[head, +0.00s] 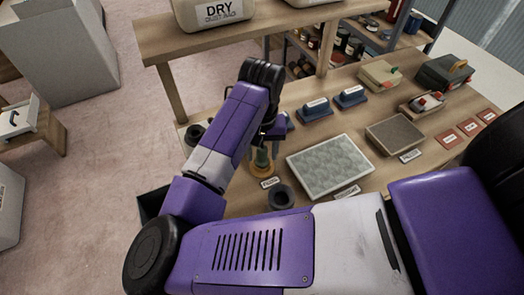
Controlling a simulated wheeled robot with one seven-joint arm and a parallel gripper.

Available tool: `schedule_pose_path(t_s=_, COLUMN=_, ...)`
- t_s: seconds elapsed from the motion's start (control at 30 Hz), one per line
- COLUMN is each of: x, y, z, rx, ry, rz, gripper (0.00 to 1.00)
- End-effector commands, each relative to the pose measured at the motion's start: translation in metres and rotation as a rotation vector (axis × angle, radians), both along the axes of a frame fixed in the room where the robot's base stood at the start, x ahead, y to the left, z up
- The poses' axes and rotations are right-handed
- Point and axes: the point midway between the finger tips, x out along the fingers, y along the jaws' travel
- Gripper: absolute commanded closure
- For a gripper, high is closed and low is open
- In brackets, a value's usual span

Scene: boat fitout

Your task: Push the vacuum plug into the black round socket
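My arm reaches over the left part of the workbench, and its wrist bends down at the black joint. My gripper (268,132) points down behind the purple forearm. Its fingers are mostly hidden, so I cannot tell whether they are open or hold anything. A black round piece with a dark centre (282,197) sits at the bench's front, right of my forearm; it may be the socket. Another dark round piece (194,134) lies left of my forearm, partly hidden. I cannot make out the vacuum plug for certain.
A greenish upright piece on a round base (262,162) stands just below my gripper. A pale textured panel (330,166) lies to the right. Blue labelled blocks (315,109) stand behind it. A raised wooden shelf (220,40) with a post crosses behind my wrist.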

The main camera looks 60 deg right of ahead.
Motion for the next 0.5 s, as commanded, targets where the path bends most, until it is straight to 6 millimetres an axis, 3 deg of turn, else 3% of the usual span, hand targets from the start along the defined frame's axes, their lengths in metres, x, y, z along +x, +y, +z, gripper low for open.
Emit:
schedule_pose_path(t_s=0.27, x=0.000, y=0.000, z=0.010, rx=0.000, ry=-0.001, rz=-0.002, gripper=0.50)
schedule_pose_path(t_s=0.5, x=0.000, y=-0.001, z=0.048, rx=-0.001, ry=-0.002, rz=-0.001, gripper=0.50)
